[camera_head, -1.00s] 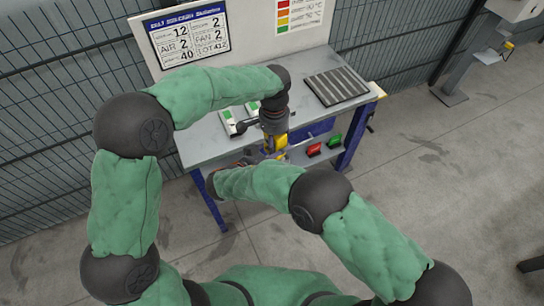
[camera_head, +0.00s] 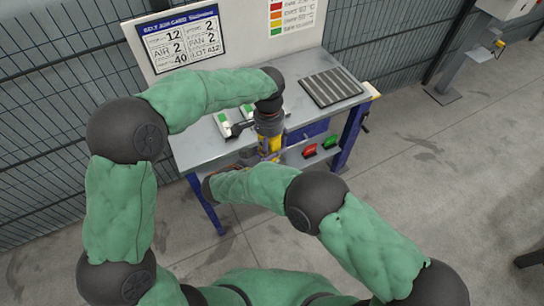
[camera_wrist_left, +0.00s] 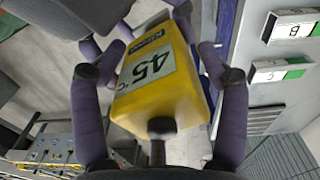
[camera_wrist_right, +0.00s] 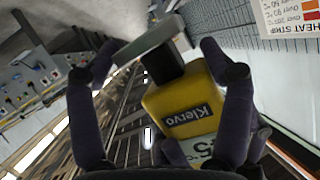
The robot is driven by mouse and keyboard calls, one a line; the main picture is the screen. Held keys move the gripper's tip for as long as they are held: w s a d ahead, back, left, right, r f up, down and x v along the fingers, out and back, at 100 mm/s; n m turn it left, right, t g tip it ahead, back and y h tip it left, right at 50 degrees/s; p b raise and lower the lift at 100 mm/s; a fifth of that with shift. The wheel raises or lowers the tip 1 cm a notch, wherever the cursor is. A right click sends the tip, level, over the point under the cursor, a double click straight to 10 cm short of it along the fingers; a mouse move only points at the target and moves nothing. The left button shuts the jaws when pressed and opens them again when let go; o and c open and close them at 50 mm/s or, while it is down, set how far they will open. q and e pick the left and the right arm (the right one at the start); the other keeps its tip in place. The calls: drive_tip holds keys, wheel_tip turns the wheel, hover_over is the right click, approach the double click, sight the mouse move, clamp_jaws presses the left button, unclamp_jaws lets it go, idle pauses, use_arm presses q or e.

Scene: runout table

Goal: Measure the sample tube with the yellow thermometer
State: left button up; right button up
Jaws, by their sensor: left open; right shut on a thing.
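The yellow thermometer (camera_head: 268,146) is under my left gripper (camera_head: 270,135), in front of the table. In the left wrist view the thermometer (camera_wrist_left: 160,95) shows a 45 °C display, and its black stem points toward that camera. My left gripper (camera_wrist_left: 167,52) is open, with its fingers on either side of the yellow body. I cannot make out the sample tube.
The grey table (camera_head: 195,150) carries a dark ribbed plate (camera_head: 332,87) and white-green labelled pieces, B (camera_wrist_left: 293,25) and C (camera_wrist_left: 280,70). A red block (camera_head: 309,150) and a green block (camera_head: 331,141) are on the lower shelf. Sign boards stand at the back, with wire fencing behind.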

use_arm(q)
drive_tip(key=shift+r, duration=0.1)
wheel_tip(320, 180, up, 12)
drive_tip(key=shift+w+a+f, duration=0.1)
idle(0.4)
